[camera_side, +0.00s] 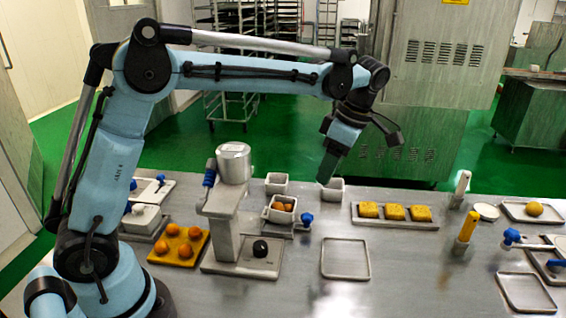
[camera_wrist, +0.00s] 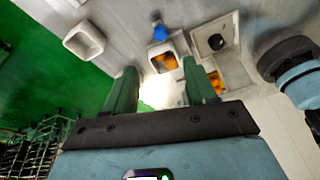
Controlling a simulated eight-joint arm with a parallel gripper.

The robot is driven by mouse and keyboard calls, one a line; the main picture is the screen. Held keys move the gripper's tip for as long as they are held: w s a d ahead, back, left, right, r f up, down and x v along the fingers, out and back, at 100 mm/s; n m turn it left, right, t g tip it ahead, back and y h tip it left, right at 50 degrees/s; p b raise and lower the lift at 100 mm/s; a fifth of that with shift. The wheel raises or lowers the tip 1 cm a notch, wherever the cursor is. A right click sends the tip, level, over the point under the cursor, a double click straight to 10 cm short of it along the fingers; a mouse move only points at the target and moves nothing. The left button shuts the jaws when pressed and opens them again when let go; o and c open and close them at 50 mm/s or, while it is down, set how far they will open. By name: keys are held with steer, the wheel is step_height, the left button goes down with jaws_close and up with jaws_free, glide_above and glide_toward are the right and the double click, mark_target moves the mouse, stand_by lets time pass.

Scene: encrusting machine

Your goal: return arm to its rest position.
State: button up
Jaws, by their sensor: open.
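My gripper (camera_side: 326,178) hangs at the end of the raised arm, its green fingers pointing down over the back of the table. In the side view its tips overlap an empty white square container (camera_side: 333,191); whether they touch it I cannot tell. In the wrist view the fingers of my gripper (camera_wrist: 160,76) stand apart with nothing between them. The encrusting machine (camera_side: 233,165) stands to the left, a black round piece (camera_side: 260,249) on its base. A white container (camera_side: 281,214) holding orange balls stands beside it.
Another white container (camera_side: 277,180) stands behind. A yellow board (camera_side: 180,254) with several orange balls lies left, an empty tray (camera_side: 345,258) front centre. The space above the table's right half is open.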

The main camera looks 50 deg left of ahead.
steer(key=s+a+f+m+t+h, duration=0.1)
steer(key=s+m+t, duration=0.3)
steer(key=s+m, duration=0.3)
steer(key=s+a+f+m+t+h, duration=0.1)
steer(key=s+m+t, duration=0.4)
steer(key=m, duration=1.1)
steer(key=shift+s+a+h, duration=0.25)
steer(key=shift+s+h, duration=0.05)
steer(key=shift+s, duration=0.95)
